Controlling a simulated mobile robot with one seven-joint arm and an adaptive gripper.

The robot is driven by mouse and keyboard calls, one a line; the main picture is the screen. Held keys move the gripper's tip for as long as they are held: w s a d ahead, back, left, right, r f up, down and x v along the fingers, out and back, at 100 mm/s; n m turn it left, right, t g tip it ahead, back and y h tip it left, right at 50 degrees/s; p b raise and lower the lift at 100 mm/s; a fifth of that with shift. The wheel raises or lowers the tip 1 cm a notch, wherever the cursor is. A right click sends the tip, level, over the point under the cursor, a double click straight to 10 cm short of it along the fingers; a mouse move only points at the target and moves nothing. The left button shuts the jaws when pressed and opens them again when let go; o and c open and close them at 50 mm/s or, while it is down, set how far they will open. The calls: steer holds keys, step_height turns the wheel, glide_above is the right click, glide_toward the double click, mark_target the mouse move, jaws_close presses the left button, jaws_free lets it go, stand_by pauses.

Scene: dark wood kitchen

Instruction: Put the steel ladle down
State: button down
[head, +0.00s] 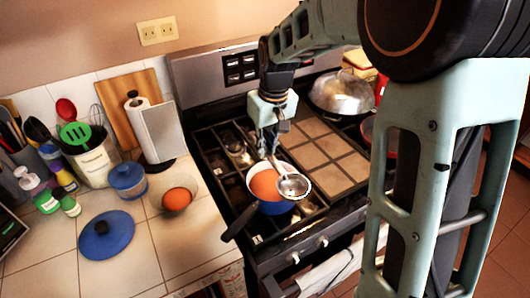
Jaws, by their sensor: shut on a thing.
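The steel ladle (292,186) hangs from my gripper (268,148), its round bowl over the right rim of a pot. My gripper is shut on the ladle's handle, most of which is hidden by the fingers. The pot (276,208) is blue with a dark handle reaching to the front left, and stands on the front left of the stove. Something orange-brown (263,186) shows inside the pot. I cannot tell whether the ladle touches the rim.
A covered wok (342,94) stands at the stove's back right. The tiled stove middle (322,152) is clear.

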mark_target(271, 156)
steer(key=shift+s+f, duration=0.2)
steer(key=shift+f, duration=0.5)
steer(key=shift+f+b, duration=0.55)
steer(key=shift+b, duration=0.05)
steer(key=c, duration=1.9)
jaws_free()
steer(key=shift+r, duration=0.1)
steer(key=r, duration=0.4)
steer(key=s+r, duration=0.1)
steer(key=r, duration=0.3)
steer(key=d+r, duration=0.1)
steer(key=r, duration=0.4)
steer(key=shift+s+p, duration=0.35)
